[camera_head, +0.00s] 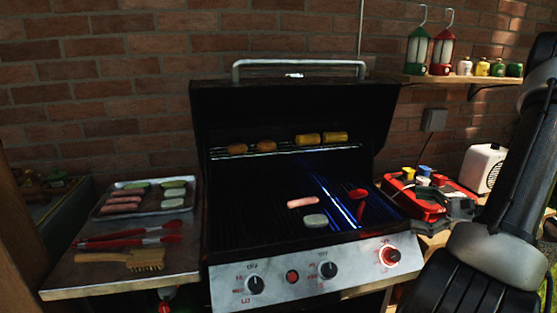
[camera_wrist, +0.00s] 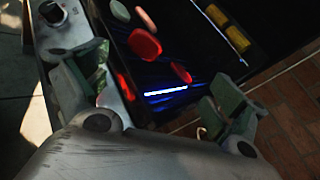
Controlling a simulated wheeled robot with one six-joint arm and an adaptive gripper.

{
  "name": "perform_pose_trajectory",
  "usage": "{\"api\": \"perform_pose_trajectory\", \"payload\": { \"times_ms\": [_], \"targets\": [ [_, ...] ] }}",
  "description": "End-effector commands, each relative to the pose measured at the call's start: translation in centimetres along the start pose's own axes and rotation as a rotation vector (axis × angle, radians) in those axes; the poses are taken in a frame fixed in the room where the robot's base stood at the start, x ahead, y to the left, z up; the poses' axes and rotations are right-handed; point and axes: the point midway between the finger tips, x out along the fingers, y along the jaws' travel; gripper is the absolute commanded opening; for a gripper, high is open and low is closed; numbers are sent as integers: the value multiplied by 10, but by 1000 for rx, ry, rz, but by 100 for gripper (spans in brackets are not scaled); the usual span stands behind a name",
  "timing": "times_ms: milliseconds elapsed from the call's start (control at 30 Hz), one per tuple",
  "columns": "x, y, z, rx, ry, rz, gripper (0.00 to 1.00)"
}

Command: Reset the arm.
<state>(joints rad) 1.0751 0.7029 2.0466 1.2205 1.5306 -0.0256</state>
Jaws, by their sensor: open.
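My gripper (camera_wrist: 152,88) is open in the wrist view, with its two grey-green fingers spread wide and nothing held between them. In the head view my arm stands at the right, and the gripper is hard to make out there. The grill (camera_head: 293,272) stands open in the middle. A pink sausage (camera_head: 303,202) and a pale patty (camera_head: 316,220) lie on its grate, with red pieces (camera_head: 360,207) to their right. A blue glowing strip (camera_head: 340,203) crosses the grate and also shows in the wrist view (camera_wrist: 166,91).
A red tray (camera_head: 415,207) with bottles sits right of the grill, near my arm. Lanterns (camera_head: 443,50) and jars hang or stand along the wall shelf (camera_head: 460,79).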

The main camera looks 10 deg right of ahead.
Motion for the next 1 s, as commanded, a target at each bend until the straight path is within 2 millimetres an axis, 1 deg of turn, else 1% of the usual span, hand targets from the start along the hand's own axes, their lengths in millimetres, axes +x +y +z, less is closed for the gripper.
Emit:
{"api": "perform_pose_trajectory", "payload": {
  "times_ms": [67,133,167,233,300,400,500,567,667,833,967,1000],
  "targets": [
    [-2,7,-7,2,29,29,96],
    [-5,24,-13,11,58,84,96],
    [-7,34,-16,17,70,114,96],
    [-14,61,-19,20,110,202,96],
    [-27,88,-10,-23,171,332,96],
    [-37,109,6,-116,240,501,96],
    [-46,122,24,-232,304,661,96],
    [-52,128,36,-317,344,760,96],
    [-61,131,59,-495,414,929,96],
    [-69,125,101,-854,520,1174,96],
    [-67,116,136,-1148,581,1294,96],
    [-65,115,147,-1238,594,1319,96]
  ]
}}
